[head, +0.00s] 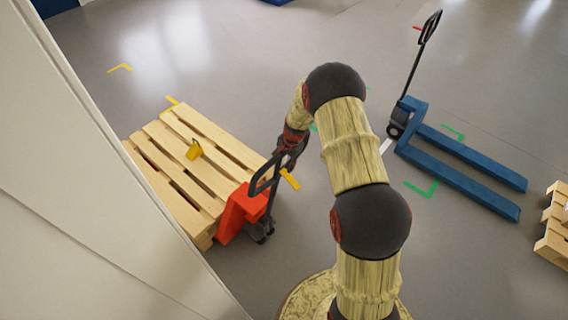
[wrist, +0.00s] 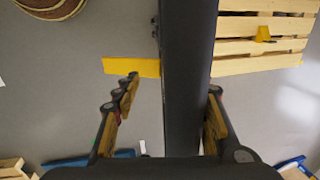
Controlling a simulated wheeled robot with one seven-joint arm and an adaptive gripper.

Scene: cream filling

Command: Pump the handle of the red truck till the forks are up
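The red truck (head: 240,212) stands at the near end of a wooden pallet (head: 168,140). Its forks are hidden, so I cannot tell their height. In the wrist view the yellow piece (wrist: 130,67) sticks out left of a dark bar (wrist: 187,70). My gripper (wrist: 170,95) is open, one finger on each side of this bar. A gap shows at the left finger; the right finger appears close to the bar, and contact is unclear.
A blue truck (head: 460,165) with an upright handle stands to the right on the floor. Another pallet (head: 552,228) lies at the right edge. A yellow object (head: 194,150) sits on the first pallet. A pale wall panel (head: 90,200) fills the left foreground. Grey floor is clear behind.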

